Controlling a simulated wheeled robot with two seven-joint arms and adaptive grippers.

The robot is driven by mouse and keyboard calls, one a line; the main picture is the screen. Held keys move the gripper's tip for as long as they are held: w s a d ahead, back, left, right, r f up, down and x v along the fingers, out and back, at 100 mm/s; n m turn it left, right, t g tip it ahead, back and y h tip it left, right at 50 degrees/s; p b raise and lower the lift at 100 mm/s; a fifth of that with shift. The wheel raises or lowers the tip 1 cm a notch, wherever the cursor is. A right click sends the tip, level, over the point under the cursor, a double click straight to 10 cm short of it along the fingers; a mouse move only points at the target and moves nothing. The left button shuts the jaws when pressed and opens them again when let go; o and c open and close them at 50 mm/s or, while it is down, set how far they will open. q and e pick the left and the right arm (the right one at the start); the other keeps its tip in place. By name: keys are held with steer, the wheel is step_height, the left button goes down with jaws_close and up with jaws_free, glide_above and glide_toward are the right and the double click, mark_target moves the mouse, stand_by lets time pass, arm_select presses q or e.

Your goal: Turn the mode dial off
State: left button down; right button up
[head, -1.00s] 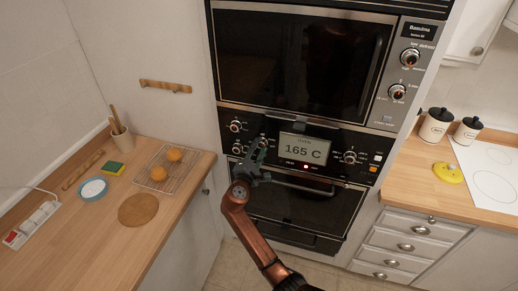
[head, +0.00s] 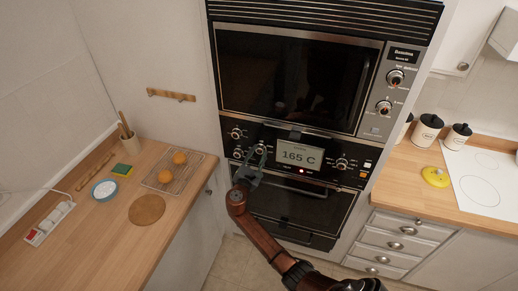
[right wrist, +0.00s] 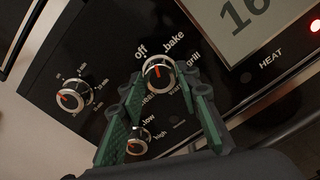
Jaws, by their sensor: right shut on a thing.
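The mode dial (right wrist: 158,73) is a round silver-rimmed knob with an orange pointer mark, ringed by off, bake, grill and other partly covered words. The mark looks roughly upright, between off and bake; its exact setting is hard to tell. In the head view the dial (head: 260,150) sits left of the 165 C display. My right gripper (right wrist: 168,88) is shut on the dial, its green fingers on either side of it. In the head view this gripper (head: 257,161) is at the control panel, just below the dial. My left gripper is not in view.
A second knob (right wrist: 73,97) is left of the dial, and a small low/high knob (right wrist: 139,141) lies below it, close to my left-hand finger. The oven door handle (head: 300,182) runs below the panel. Counters with kitchenware stand on both sides.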

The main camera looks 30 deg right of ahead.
steer(key=n+p, duration=0.3)
steer(key=p, duration=0.1)
steer(key=shift+d+r, duration=0.1)
steer(key=shift+r, duration=0.1)
steer(key=shift+f+n+p, duration=0.2)
steer(key=shift+n+p, duration=0.95)
steer(key=shift+n, duration=0.25)
steer(key=o, duration=1.2)
steer(key=shift+s, duration=0.1)
steer(key=v, duration=1.2)
steer(key=shift+f, duration=0.1)
